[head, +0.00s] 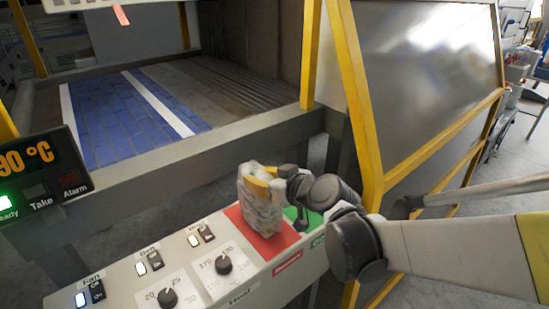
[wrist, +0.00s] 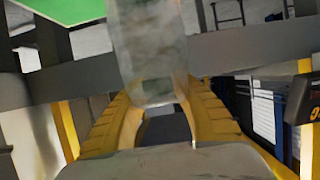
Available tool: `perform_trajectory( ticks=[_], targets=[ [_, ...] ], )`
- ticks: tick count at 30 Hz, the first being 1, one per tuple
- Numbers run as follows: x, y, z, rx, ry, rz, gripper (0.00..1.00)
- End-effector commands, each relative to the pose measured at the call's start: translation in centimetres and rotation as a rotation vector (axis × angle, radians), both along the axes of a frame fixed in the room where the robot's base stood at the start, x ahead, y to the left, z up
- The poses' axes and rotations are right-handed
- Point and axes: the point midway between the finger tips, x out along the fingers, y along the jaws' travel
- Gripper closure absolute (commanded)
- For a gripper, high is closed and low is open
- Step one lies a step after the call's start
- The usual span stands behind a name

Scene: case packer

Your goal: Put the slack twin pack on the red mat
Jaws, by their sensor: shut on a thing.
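The slack twin pack (head: 262,212) is a clear, wrinkled wrap with a pale greyish look. It stands roughly upright over the red mat (head: 282,246) in the head view. I cannot tell whether its lower end touches the mat. My gripper (head: 262,181) is shut on its upper part, with the yellow fingers partly hidden by the wrap. In the wrist view the pack (wrist: 152,45) shows as a translucent block between the yellow fingers. The pack hides part of the mat.
A green mat (head: 312,218) lies right beside the red one on the panel (head: 205,285), partly behind my arm. Knobs (head: 223,264) and switches (head: 150,262) sit to the left. A yellow-framed machine (head: 365,100) and a blue-striped conveyor (head: 130,110) stand behind.

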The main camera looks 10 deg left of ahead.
Motion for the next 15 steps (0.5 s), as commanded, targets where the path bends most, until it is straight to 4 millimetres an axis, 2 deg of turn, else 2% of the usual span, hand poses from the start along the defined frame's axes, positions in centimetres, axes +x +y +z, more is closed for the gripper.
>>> perform_trajectory(
  ticks=[15],
  targets=[
    [0.03, 0.00, -1.03, 0.001, -0.001, 0.000, 1.00]
  ],
)
